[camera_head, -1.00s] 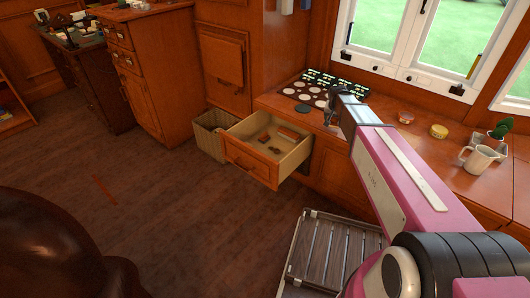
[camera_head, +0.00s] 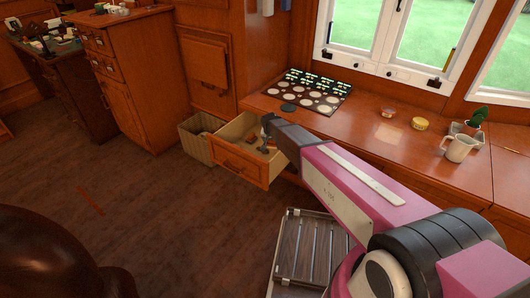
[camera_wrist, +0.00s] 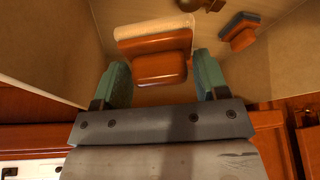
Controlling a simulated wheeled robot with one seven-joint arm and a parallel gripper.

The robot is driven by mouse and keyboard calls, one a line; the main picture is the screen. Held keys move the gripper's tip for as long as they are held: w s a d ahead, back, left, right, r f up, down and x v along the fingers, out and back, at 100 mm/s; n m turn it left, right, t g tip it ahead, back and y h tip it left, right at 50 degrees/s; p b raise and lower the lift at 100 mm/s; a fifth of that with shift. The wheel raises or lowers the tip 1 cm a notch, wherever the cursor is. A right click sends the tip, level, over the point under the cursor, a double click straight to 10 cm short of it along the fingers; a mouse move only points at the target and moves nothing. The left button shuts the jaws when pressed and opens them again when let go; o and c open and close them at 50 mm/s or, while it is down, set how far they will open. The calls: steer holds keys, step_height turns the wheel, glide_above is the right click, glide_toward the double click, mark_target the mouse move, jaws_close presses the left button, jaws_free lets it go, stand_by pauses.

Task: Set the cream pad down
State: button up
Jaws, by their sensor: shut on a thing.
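The cream pad (camera_wrist: 154,27) shows in the wrist view as a pale strip on the far edge of an orange-brown wooden block (camera_wrist: 160,68). My gripper (camera_wrist: 163,82) has its teal fingertips on either side of this block and is shut on it. The block is inside the open drawer (camera_head: 238,172), with pale inner walls around it; I cannot tell whether it touches the drawer floor. In the head view my gripper (camera_head: 267,137) reaches into the drawer's right part, and the pad cannot be made out there.
A similar block with a grey pad (camera_wrist: 240,28) lies to the right in the drawer, near a dark rounded thing (camera_wrist: 203,4). A wicker basket (camera_head: 199,139) stands left of the drawer. The counter holds a disc board (camera_head: 310,92), yellow tin (camera_head: 420,125) and mug (camera_head: 458,148).

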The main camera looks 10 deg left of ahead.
mark_target(271, 147)
step_height(271, 147, down, 9)
steer(key=shift+f, duration=0.2)
stand_by(0.3)
steer(key=shift+f, duration=0.1)
steer(key=o, duration=0.9)
steer(key=v, duration=1.2)
